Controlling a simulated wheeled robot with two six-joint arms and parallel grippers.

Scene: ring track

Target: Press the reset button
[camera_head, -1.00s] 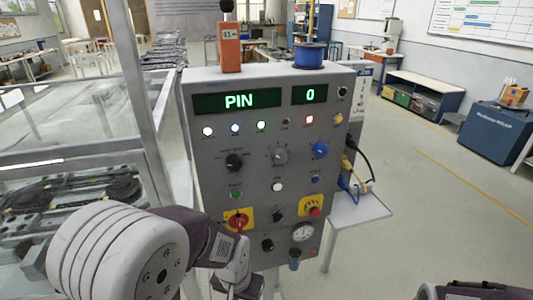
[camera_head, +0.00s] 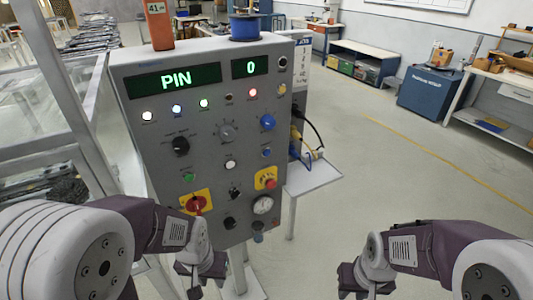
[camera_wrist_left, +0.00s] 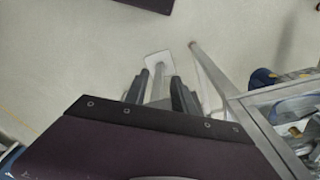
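A grey control panel (camera_head: 222,112) stands in front of me in the head view, its display reading "PIN" and "0". Its lower part has a green button (camera_head: 188,177), a white button (camera_head: 230,165) and a blue button (camera_head: 266,153) in a row. Below are a red rotary switch on yellow (camera_head: 197,203) and a red mushroom button on yellow (camera_head: 268,182). The labels are too small to tell which button is reset. My left gripper (camera_head: 205,284), below the panel, has its fingers apart and empty in the left wrist view (camera_wrist_left: 160,84). My right gripper (camera_head: 366,284) is low right of the panel; its fingers are unclear.
A metal-framed enclosure (camera_head: 75,100) is at left. The floor at right is open.

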